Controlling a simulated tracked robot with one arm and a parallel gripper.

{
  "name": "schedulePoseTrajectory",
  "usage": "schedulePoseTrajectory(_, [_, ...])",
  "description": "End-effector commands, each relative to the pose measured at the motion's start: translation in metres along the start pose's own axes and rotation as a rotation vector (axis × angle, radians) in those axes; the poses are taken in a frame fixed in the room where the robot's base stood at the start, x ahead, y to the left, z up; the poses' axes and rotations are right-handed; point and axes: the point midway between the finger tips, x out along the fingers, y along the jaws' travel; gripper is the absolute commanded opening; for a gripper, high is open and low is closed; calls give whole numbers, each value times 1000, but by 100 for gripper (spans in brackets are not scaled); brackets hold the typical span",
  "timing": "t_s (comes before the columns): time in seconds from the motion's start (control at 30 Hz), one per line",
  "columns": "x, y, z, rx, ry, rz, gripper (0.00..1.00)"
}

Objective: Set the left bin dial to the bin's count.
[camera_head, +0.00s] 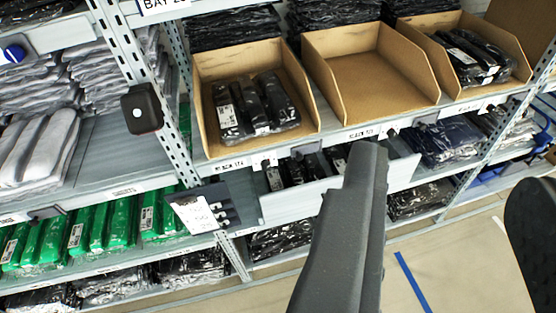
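The left bin (206,104) is an open cardboard bin on the upper shelf. Three dark wrapped packages (258,104) appear to lie in it, with white labels. My gripper (450,165) is open and empty, with one long dark grey finger in the lower middle and a black one at the right edge. The fingers are in front of the shelf, to the right of the left bin's dial, apparently touching nothing.
The middle bin (370,82) is empty; the right bin (512,82) holds several dark packages. A black box (142,109) is on the left upright. A clipboard-like card (196,214) juts out below. Clear floor (455,265) with a blue stripe lies lower right.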

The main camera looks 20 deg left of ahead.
Motion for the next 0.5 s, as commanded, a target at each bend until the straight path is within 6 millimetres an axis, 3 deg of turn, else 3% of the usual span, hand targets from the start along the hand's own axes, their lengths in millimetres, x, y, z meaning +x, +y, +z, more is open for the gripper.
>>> schedulePoseTrajectory(0.2, [0,0,0,0,0,0,36])
schedulePoseTrajectory(0.27, [0,0,0,0,0,0,46])
schedulePoseTrajectory(0.33, [5,1,1,-1,1,2,46])
schedulePoseTrajectory(0.43, [26,3,6,-4,7,12,46])
schedulePoseTrajectory(0.5, [53,5,15,-11,10,22,46])
